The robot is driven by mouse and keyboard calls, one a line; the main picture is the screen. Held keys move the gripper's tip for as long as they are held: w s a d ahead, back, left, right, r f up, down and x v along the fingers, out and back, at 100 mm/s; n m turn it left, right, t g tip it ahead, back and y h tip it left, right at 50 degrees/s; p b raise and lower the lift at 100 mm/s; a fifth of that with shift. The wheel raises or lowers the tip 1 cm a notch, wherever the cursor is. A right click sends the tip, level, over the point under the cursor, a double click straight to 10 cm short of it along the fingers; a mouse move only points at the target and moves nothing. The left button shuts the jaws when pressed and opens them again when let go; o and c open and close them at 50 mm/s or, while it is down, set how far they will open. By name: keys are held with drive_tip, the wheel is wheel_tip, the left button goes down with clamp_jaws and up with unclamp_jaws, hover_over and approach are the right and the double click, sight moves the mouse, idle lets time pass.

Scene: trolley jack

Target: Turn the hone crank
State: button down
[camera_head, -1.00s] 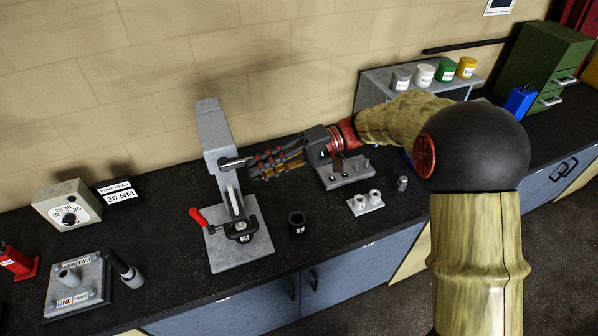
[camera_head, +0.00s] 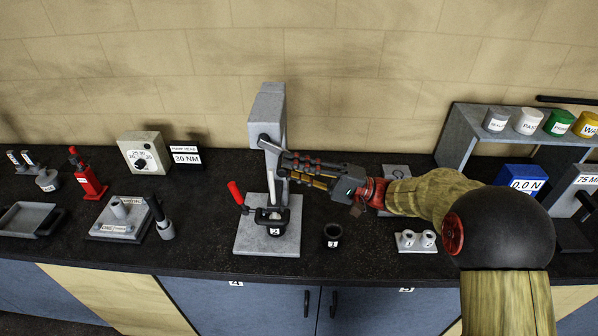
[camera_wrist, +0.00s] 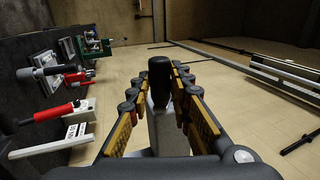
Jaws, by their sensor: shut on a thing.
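The hone (camera_head: 268,105) is a grey column on a flat grey base plate, left of centre in the head view. Its crank (camera_head: 270,144) is on the upper front of the column. My gripper (camera_head: 284,163) reaches it from the right with its fingers shut on the crank. In the wrist view the crank's dark grip (camera_wrist: 160,82) stands between the fingers of my gripper (camera_wrist: 160,95), with a grey part below it. The fingers hide part of the crank in the head view. A cylinder marked 3 (camera_head: 272,224) sits in a dark clamp at the hone's base.
A red-handled lever (camera_head: 236,194) sticks up left of the hone base. A loose dark cylinder (camera_head: 332,237) stands right of it. A dial box (camera_head: 145,152), a numbered grey plate (camera_head: 122,218) and a red jack (camera_head: 88,178) stand to the left. A shelf with tins (camera_head: 495,120) is at right.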

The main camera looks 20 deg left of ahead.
drive_tip(key=shift+r, duration=0.15)
drive_tip(key=c, duration=1.6)
unclamp_jaws()
drive_tip(key=shift+a, duration=0.1)
drive_tip(key=v, duration=1.2)
drive_tip(key=shift+c, duration=0.4)
